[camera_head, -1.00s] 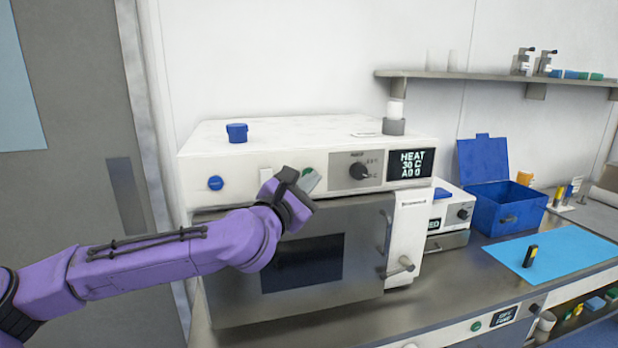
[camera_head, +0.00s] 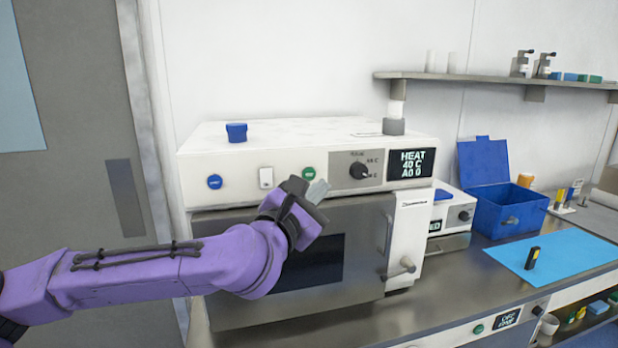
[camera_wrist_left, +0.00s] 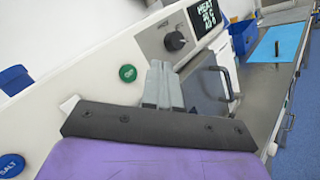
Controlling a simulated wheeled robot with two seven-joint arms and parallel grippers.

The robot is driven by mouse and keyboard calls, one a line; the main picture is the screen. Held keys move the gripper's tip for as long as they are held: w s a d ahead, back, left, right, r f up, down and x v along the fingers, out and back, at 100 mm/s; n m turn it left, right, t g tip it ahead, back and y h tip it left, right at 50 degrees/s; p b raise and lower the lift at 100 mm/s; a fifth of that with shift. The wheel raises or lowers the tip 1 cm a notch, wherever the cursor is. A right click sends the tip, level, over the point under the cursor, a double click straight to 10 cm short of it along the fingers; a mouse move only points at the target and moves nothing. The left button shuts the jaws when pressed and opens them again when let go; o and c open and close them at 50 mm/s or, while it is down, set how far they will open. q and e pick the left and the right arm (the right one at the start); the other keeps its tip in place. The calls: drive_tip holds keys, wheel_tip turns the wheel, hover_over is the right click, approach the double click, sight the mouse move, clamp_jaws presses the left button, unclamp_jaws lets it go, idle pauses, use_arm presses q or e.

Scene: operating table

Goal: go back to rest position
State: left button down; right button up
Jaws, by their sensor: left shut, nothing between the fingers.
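My left gripper (camera_head: 316,192) is in front of the upper front of a white oven-like machine (camera_head: 300,135), just below its green button (camera_head: 308,173) and left of its black knob (camera_head: 359,171). Its fingers are shut together and empty. The left wrist view also shows the shut fingers (camera_wrist_left: 162,85), with the green button to their left and the knob above. The machine's display (camera_head: 410,163) reads HEAT 40 C. Its grey door (camera_head: 300,215) appears closed and is partly hidden by my purple left arm. My right gripper is not in view.
An open blue box (camera_head: 510,210) stands on the counter to the right. A blue mat (camera_head: 553,252) holds a small black and yellow device (camera_head: 531,257). A shelf (camera_head: 500,80) runs along the wall. The air left of the machine is free.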

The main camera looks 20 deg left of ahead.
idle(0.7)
use_arm(q)
drive_tip(key=s+d+f+m+g, duration=0.1)
drive_tip(key=d+f+m+g, duration=0.15)
drive_tip(key=f, duration=0.75)
drive_tip(key=d+f+m+g, duration=0.2)
drive_tip(key=d+f+m, duration=0.15)
drive_tip(key=f, duration=0.55)
drive_tip(key=s+f+m+g+y+b, duration=0.1)
drive_tip(key=s+f+m+g, duration=0.2)
drive_tip(key=f, duration=0.8)
drive_tip(key=s+f+m+g, duration=0.2)
drive_tip(key=s+f, duration=0.3)
drive_tip(key=f, duration=0.6)
drive_tip(key=s+a+f+m+g+y, duration=0.2)
drive_tip(key=s+a+f+m, duration=0.15)
drive_tip(key=s+f, duration=0.4)
drive_tip(key=s+a+f+m+g+y, duration=0.1)
drive_tip(key=s+a+f+m+g, duration=0.1)
drive_tip(key=s+a+f, duration=0.45)
drive_tip(key=s+a+f+m+g+y+b, duration=0.1)
drive_tip(key=s+a+f+m+g+y, duration=0.1)
drive_tip(key=s+a+f, duration=0.4)
drive_tip(key=s+a+m+y, duration=0.1)
drive_tip(key=s+a, duration=0.2)
drive_tip(key=s, duration=0.2)
drive_tip(key=shift+s+a, duration=0.35)
